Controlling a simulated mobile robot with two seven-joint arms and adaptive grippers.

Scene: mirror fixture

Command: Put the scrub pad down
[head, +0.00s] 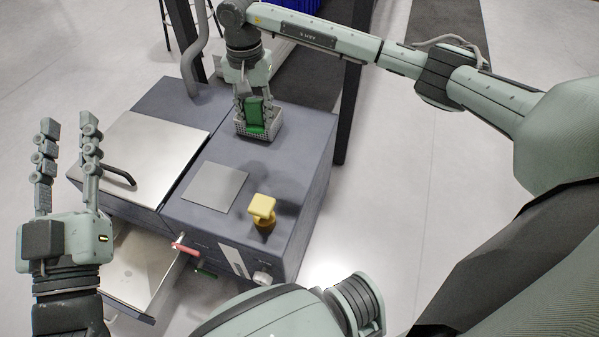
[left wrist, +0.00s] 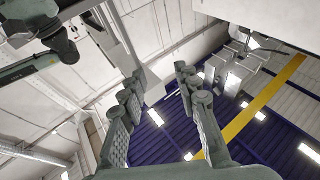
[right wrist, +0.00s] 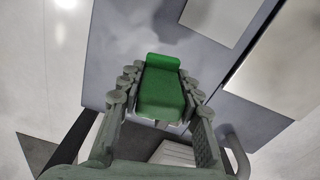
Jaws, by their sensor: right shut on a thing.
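The green scrub pad (head: 256,113) is held between the fingers of my right gripper (head: 250,98), over the far right corner of the machine top. The right wrist view shows the pad (right wrist: 163,90) with the fingers on both sides of it. A small grey mesh holder (head: 271,127) stands at that corner, and the pad's lower part shows at the holder. Whether the pad rests in it or hangs just above it cannot be told. My left gripper (head: 68,128) is open and empty, pointing up, left of the machine; it also shows in the left wrist view (left wrist: 158,85).
The dark grey machine (head: 300,185) carries a flat grey plate (head: 214,186), a yellow-topped knob (head: 262,208) and a steel lid (head: 140,150) with a black handle. An open drawer (head: 140,265) sticks out at the front, near a red handle (head: 186,249). A dark post (head: 350,110) stands behind the machine.

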